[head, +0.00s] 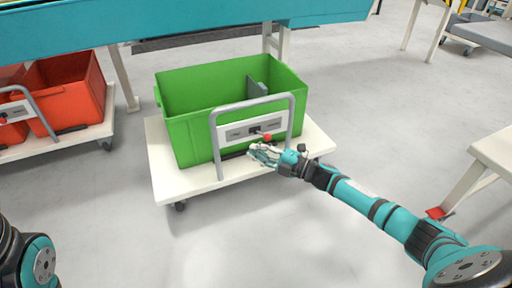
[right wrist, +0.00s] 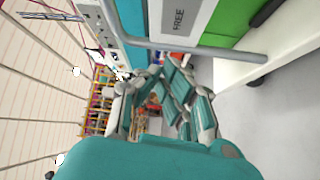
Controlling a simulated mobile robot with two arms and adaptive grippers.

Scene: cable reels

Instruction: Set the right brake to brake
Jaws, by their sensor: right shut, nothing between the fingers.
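The right brake panel (head: 240,133) is a pale plate with two labels and a dark middle slot. It is fixed to the grey handle frame of the right cart. Its lever ends in a red knob (head: 267,137) that stands out low and right of the slot. My right gripper (head: 262,154) is shut and empty just below the knob; I cannot tell if it touches. In the right wrist view, my gripper (right wrist: 165,100) shows near the panel (right wrist: 181,18), where the word FREE is readable; the knob is not visible there. My left gripper is out of view.
A green crate (head: 190,120) with a grey item inside stands on the white cart (head: 188,180) behind the handle frame (head: 214,140). A similar cart with red crates (head: 70,90) is at left. A teal-edged table (head: 180,22) runs behind. The floor in front is clear.

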